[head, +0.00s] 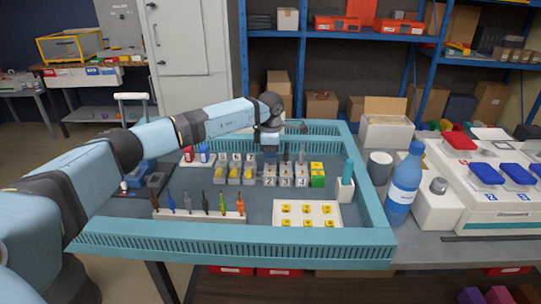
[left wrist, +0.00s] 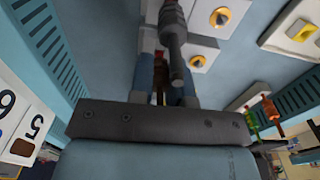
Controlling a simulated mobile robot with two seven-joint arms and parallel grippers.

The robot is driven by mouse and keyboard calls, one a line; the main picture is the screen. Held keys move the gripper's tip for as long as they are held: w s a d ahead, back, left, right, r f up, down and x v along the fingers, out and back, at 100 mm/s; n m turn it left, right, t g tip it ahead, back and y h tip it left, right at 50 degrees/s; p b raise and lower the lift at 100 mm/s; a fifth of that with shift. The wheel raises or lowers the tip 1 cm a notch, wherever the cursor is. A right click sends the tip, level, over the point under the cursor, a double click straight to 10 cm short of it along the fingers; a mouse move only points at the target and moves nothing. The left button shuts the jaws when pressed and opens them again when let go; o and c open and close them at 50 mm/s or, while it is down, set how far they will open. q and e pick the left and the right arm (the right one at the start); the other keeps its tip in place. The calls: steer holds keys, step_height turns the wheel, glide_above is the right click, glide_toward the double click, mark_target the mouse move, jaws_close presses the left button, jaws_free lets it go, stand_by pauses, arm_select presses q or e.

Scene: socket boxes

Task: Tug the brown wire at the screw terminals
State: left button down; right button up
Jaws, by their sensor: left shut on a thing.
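My left gripper (head: 269,143) points down over the back of the teal-rimmed work tray, behind a row of numbered grey-white blocks (head: 286,178). In the left wrist view its two fingers (left wrist: 164,92) are close together. A thin brown piece (left wrist: 158,92), seemingly the brown wire, shows between them; most of it is hidden. A dark grey rod-like thing (left wrist: 174,40) stands just beyond the fingers. White parts with yellow round pieces (left wrist: 220,16) lie close by it. I cannot make out the screw terminals or the wire's end. My right gripper is not in view.
The teal tray rim (head: 230,240) surrounds the work area. A rack of screwdrivers (head: 200,214) and a white plate with yellow pieces (head: 308,222) are at its front. A green-yellow block (head: 317,175) ends the row. A blue bottle (head: 404,185) stands outside on the right.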

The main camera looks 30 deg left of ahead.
arm_select(q)
steer(key=shift+s+f, duration=0.15)
steer(key=shift+f, duration=0.2)
steer(key=shift+p, duration=0.3)
stand_by(0.4)
steer(key=shift+r+p, duration=0.35)
stand_by(0.7)
steer(key=shift+w+a+r, duration=0.1)
steer(key=shift+w, duration=0.1)
stand_by(0.5)
steer(key=shift+r+p, duration=0.25)
steer(key=shift+p, duration=0.25)
stand_by(0.6)
steer(key=shift+f, duration=0.25)
stand_by(0.7)
steer(key=c, duration=0.6)
jaws_free()
steer(key=shift+r, duration=0.1)
